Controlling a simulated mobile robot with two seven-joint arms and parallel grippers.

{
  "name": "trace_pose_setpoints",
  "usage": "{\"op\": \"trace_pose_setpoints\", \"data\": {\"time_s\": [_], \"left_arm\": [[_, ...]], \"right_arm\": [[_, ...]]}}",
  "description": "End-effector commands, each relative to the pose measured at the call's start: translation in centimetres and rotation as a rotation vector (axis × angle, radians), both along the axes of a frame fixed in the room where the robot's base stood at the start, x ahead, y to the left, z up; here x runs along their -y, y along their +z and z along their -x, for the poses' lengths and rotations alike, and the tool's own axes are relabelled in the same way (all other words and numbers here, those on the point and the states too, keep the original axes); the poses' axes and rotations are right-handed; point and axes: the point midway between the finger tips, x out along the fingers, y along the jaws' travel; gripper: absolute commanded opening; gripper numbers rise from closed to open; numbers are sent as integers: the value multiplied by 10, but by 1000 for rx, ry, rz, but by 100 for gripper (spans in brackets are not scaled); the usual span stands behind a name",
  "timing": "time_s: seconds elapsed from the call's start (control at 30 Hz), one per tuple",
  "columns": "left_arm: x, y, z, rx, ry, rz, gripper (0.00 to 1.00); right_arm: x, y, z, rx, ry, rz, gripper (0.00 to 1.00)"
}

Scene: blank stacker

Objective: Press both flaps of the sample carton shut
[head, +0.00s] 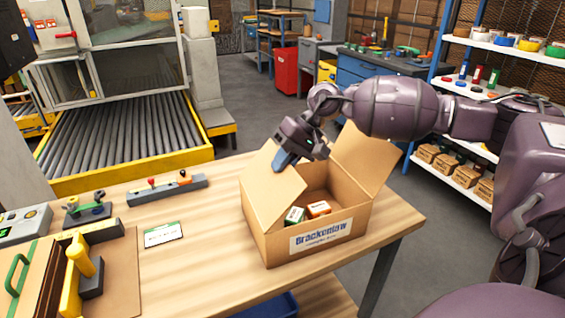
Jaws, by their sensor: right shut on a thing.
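The sample carton (258,232) is an open brown box on the wooden table, with a printed label on its front. Its left flap (268,196) stands up, tilted. Its right flap (366,155) also stands up and leans outward at the far right. Inside are a green-and-white box (294,216) and an orange-and-white box (318,209). My right gripper (281,162) is at the top edge of the left flap, shut on it; its fingertips are partly hidden. My left gripper is not in view.
A small card (163,235), a grey rail with knobs (167,188) and yellow-handled fixtures (80,270) lie at the left. A roller conveyor (120,135) stands behind, shelves at right.

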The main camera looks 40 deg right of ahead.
Motion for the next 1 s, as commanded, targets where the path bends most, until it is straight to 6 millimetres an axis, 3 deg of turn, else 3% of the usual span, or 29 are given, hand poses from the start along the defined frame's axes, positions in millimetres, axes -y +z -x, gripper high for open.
{"op": "trace_pose_setpoints", "data": {"time_s": [0.03,0.17,0.2,0.57,1.0], "left_arm": [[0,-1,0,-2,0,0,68],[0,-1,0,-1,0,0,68],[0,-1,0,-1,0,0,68],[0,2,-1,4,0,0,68],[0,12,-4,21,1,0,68]], "right_arm": [[1,-8,3,-14,4,6,9],[0,-6,2,-12,4,5,29],[0,-6,2,-11,3,4,30],[4,3,2,-6,0,1,30],[47,62,16,-6,1,4,30]]}}
